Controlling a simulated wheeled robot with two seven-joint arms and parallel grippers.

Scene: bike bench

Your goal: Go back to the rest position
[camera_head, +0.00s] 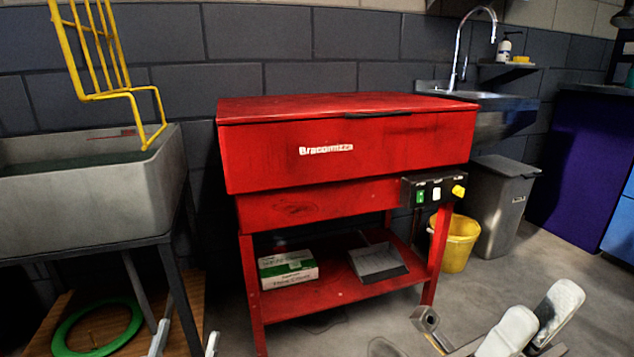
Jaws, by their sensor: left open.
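My left gripper (186,328) shows only by its two pale fingertips at the bottom edge, left of centre. The fingertips stand apart, with nothing seen between them. The rest of the left gripper and arm is below the picture. My right gripper is not seen.
A grey sink (80,205) with a yellow rack (100,45) stands left, a green ring (98,330) below it. A yellow bucket (461,243) and grey bin (503,200) stand right. Pale, rounded clamp-like parts (530,325) rise at bottom right.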

